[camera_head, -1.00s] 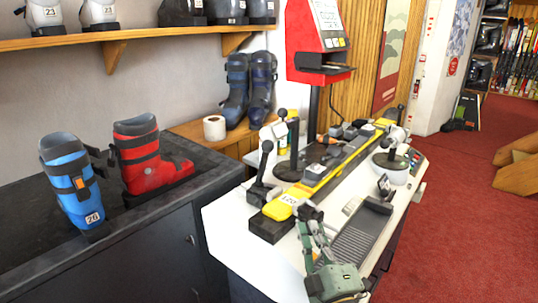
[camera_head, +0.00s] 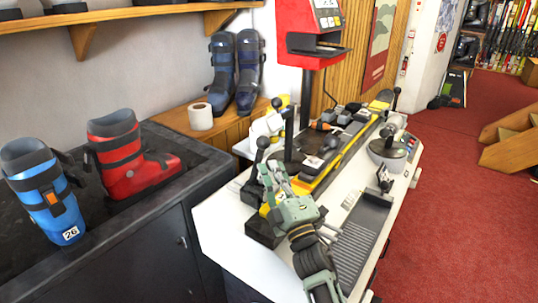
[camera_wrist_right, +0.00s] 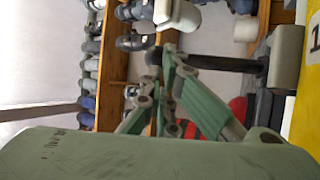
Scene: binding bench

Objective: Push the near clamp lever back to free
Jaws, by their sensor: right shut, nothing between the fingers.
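The near clamp lever (camera_head: 261,158) is a black stick with a ball knob, upright at the near left end of the bench. In the right wrist view its dark shaft (camera_wrist_right: 240,69) lies across the picture, running to a grey clamp body (camera_wrist_right: 286,55). My right gripper (camera_head: 268,172), green-grey, is shut and empty right beside the lever; its fingers overlap the clamp's lower part. In the right wrist view the fingertips (camera_wrist_right: 167,58) appear close to the knob end; I cannot tell whether they touch. The yellow and black ski (camera_head: 318,178) is partly hidden behind the gripper. My left gripper is out of view.
A black post with a red terminal (camera_head: 311,35) rises behind the clamp. A second black-knobbed lever (camera_head: 277,104) and a far clamp (camera_head: 388,148) stand farther along. A ridged grey tray (camera_head: 362,235) lies right. Blue (camera_head: 45,190) and red (camera_head: 128,155) boots stand on the left counter.

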